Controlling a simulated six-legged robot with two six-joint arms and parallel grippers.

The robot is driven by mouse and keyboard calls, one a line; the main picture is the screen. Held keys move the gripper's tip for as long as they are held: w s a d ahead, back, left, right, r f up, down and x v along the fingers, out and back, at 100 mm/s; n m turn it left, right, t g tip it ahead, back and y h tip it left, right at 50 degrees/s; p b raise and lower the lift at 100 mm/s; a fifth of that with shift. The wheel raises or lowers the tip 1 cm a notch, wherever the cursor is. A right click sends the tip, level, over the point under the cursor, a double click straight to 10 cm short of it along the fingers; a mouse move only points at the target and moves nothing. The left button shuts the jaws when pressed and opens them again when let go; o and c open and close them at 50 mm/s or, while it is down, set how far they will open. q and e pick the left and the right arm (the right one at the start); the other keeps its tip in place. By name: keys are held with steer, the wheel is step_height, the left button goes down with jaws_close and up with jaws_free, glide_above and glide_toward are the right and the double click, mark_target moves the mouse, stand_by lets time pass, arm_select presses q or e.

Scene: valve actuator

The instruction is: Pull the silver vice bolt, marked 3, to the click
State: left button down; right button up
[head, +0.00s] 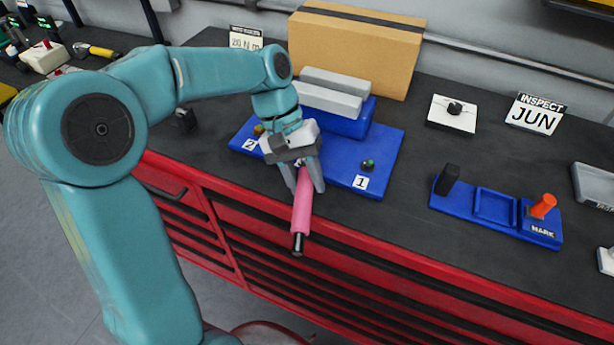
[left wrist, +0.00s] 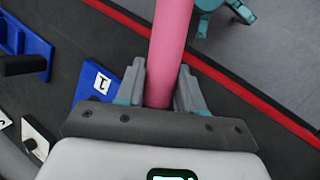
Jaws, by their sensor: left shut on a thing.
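My left gripper (head: 304,179) is shut on a pink handle (head: 301,211) with a black and metal end that sticks out over the bench's front edge. The pink handle also shows between the fingers in the left wrist view (left wrist: 169,50). The handle's other end is hidden by the gripper. The blue vice (head: 385,147) with grey jaws (head: 328,98) stands just behind. Its base carries tags 1 (head: 361,182) and 2 (head: 250,145). I see neither tag 3 nor the silver bolt; my gripper and wrist cover the middle of the base's front. My right gripper is not in view.
A cardboard box (head: 365,50) stands behind the vice. To the right are a white plate with a black knob (head: 452,113), an INSPECT JUN sign (head: 535,112) and a blue tray (head: 495,208) with an orange-handled marker (head: 542,206). The red bench edge (head: 400,258) runs in front.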

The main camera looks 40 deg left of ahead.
arm_select(q)
steer(key=shift+s+a+m+g+p, duration=0.25)
steer(key=shift+s+a+m+p, duration=0.1)
steer(key=shift+a+m, duration=0.15)
steer(key=shift+s+a+m+g+p, duration=0.2)
steer(key=shift+a+m+g+p, duration=0.1)
steer(key=shift+a+m, duration=0.2)
steer(key=shift+a, duration=0.1)
steer(key=shift+s+a+m+g+y+p, duration=0.15)
steer(key=shift+a+m+g+y+p, duration=0.1)
steer(key=shift+a+m+p, duration=0.25)
steer(key=shift+s+a+m+g+y+p, duration=0.15)
steer(key=shift+a+m+g+p, duration=0.1)
steer(key=shift+a+m, duration=0.3)
steer(key=shift+r, duration=0.2)
stand_by(0.4)
